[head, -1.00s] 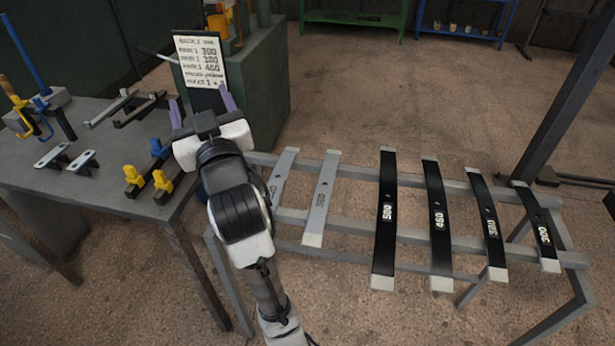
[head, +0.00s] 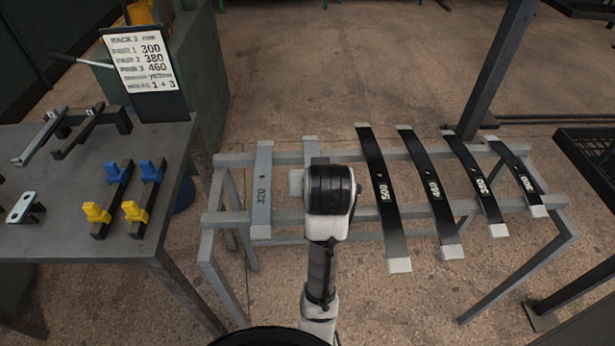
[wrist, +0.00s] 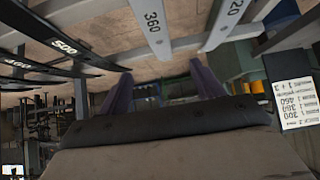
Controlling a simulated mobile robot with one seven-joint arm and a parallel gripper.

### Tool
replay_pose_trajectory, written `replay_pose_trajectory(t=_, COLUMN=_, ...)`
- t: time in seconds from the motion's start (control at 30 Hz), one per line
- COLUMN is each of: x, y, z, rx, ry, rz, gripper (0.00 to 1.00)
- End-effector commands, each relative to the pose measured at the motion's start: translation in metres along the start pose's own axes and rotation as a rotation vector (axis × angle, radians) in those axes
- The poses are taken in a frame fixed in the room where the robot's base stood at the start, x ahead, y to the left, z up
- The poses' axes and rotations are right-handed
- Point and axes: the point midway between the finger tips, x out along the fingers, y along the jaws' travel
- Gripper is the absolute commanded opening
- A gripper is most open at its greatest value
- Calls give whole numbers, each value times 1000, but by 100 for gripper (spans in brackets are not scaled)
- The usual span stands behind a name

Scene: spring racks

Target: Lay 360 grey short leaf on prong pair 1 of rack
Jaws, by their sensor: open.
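The grey short leaf marked 360 lies across the grey stand; in the head view only its far end (head: 311,150) shows clearly, behind my arm. In the wrist view the 360 leaf (wrist: 152,27) shows its number and stands ahead of my gripper. My gripper (wrist: 162,82) is open and empty, its two purple fingers apart and short of the leaf. My arm hides the gripper in the head view. A grey leaf marked 320 (head: 262,190) lies to the left. I cannot tell which fitting is prong pair 1.
Black leaves marked 500 (head: 384,195), 460 (head: 431,190), 380 and 300 lie to the right on the stand (head: 232,217). The left table (head: 75,250) holds bars with blue and yellow blocks (head: 97,212), dark brackets and a RACK 2 sign (head: 140,62).

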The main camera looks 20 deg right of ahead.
Motion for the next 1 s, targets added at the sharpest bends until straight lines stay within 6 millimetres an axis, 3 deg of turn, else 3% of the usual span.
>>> replay_pose_trajectory(t=0.33, x=60, y=-1, z=4, rx=-2, ry=1, rz=-1, gripper=66)
replay_pose_trajectory(t=0.67, x=86, y=-1, z=0, rx=-1, ry=1, rz=-1, gripper=66)
replay_pose_trajectory(t=1.0, x=130, y=1, z=3, rx=0, ry=3, rz=2, gripper=66)
